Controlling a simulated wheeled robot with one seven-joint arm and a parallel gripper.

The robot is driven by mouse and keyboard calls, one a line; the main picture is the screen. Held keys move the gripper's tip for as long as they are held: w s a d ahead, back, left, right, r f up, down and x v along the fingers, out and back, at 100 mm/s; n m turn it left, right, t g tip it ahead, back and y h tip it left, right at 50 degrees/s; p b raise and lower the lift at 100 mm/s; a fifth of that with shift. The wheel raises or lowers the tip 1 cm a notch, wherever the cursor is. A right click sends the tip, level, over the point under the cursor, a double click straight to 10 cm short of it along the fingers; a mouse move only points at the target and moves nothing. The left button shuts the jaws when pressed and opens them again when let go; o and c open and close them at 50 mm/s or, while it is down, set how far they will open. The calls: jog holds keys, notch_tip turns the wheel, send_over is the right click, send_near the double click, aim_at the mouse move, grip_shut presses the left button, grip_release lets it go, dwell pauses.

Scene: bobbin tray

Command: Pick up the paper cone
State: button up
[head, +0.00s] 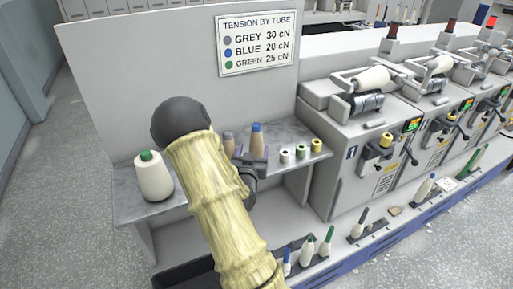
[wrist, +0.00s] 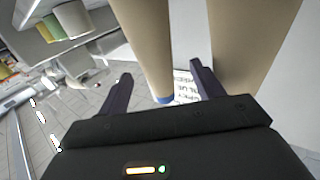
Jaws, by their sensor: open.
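Two tan tubes that look like paper cones stand on the grey shelf (head: 190,193). One is blue-tipped (head: 257,138) and the other, to its left, is a plain brown-grey one (head: 229,143). My gripper (head: 250,157) is at their front, partly hidden behind my arm. In the wrist view the jaws (wrist: 161,68) are open. The blue-tipped cone (wrist: 146,40) shows upside down between the fingertips; I cannot tell whether it touches them. The second tan cone (wrist: 238,45) is beyond the right finger.
A white cone with a green tip (head: 154,178) stands at the shelf's left. Several small spools (head: 300,152) stand to the right. A tension sign (head: 257,42) is on the back panel. Winding machines (head: 365,130) flank the right side. More cones (head: 307,252) stand on lower racks.

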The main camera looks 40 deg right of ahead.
aim_at(256, 145)
jog(key=shift+d, duration=0.1)
jog(key=shift+w+d+r, duration=0.15)
jog(key=shift+w+d, duration=0.05)
jog(key=shift+d, duration=0.1)
jog(key=p+x, duration=0.1)
jog(key=x, duration=0.3)
jog(key=shift+d, duration=0.25)
jog(key=c, duration=1.1)
